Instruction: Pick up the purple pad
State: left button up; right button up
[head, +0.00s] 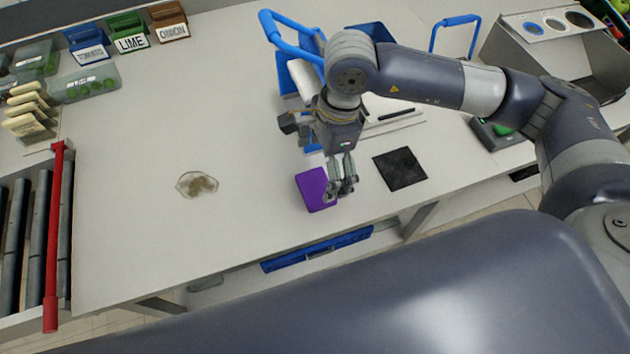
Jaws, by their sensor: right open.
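The purple pad (313,190) lies flat on the white table (240,240), near its front edge. My right gripper (338,195) points down at the right side of the pad, and its fingers cover part of that side. The fingers are open, and nothing shows between them. I cannot tell whether they touch the pad. My left gripper is not in the head view.
A black square mat (400,169) lies just right of the pad. A clear bag with brown contents (197,185) lies to the left. Blue-handled carriers (290,45) stand behind my gripper. A red bar (56,235) and rollers are at far left.

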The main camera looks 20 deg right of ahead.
aim_at(317, 186)
jog(key=shift+s+a+f, duration=0.1)
jog(key=shift+f, duration=0.6)
jog(key=shift+f+p, duration=0.4)
jog(key=shift+p, duration=0.1)
jog(key=f, duration=0.1)
jog(key=f+p, duration=0.1)
jog(key=f, duration=0.2)
jog(key=shift+w+a+f+p, duration=0.2)
jog(key=shift+a+f+p, duration=0.1)
jog(key=shift+p, duration=0.1)
jog(key=shift+c, duration=0.3)
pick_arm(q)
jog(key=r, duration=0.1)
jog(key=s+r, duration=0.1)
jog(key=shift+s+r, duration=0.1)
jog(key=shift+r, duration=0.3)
pick_arm(e)
jog(key=c, duration=0.8)
